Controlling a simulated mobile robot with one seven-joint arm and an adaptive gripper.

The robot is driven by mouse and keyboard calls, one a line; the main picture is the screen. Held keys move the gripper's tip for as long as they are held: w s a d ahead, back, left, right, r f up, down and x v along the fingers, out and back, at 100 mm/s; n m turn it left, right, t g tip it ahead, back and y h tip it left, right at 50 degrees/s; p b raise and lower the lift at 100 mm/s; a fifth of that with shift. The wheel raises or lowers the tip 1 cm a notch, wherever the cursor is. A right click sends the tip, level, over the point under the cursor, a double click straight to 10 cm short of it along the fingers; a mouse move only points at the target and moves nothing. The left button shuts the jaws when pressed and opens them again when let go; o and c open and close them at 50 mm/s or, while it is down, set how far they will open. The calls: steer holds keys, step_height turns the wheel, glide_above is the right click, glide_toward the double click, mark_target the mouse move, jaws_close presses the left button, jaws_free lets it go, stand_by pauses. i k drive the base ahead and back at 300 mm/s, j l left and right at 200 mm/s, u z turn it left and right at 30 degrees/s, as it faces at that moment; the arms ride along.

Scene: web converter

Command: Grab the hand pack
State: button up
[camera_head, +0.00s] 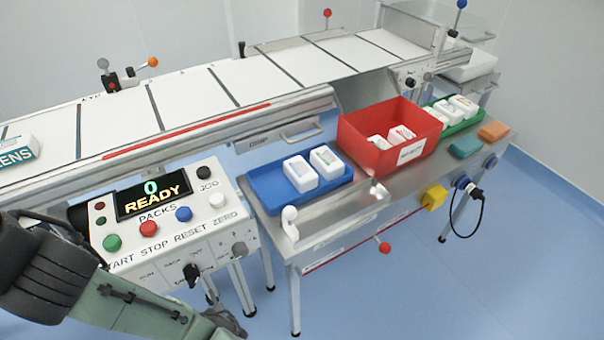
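No pack carries a readable "hand" label, so I cannot tell which one is the hand pack. Two white packs stand side by side in the blue tray (272,196) on the metal side table: a left pack (300,174) and a right pack (327,162). More white packs (401,135) lie low inside the red bin (362,152). Several white packs (462,105) sit in the green tray (478,122). A white and teal pack (17,152), partly cut off, lies on the conveyor at the left edge. My arm crosses the lower left; my gripper is not visible.
The conveyor (235,78) runs behind the table. A control box (152,235) reading "0 READY" stands at left, near my arm. Teal (466,147) and orange (494,131) blocks lie at the table's right end. A white knob-like part (290,222) rises at the front-left corner.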

mark_target(299, 172)
steer(key=i+l, duration=0.1)
steer(key=l, duration=0.95)
steer(key=i+l, duration=0.15)
steer(key=l, duration=0.85)
steer(key=i+z, duration=0.05)
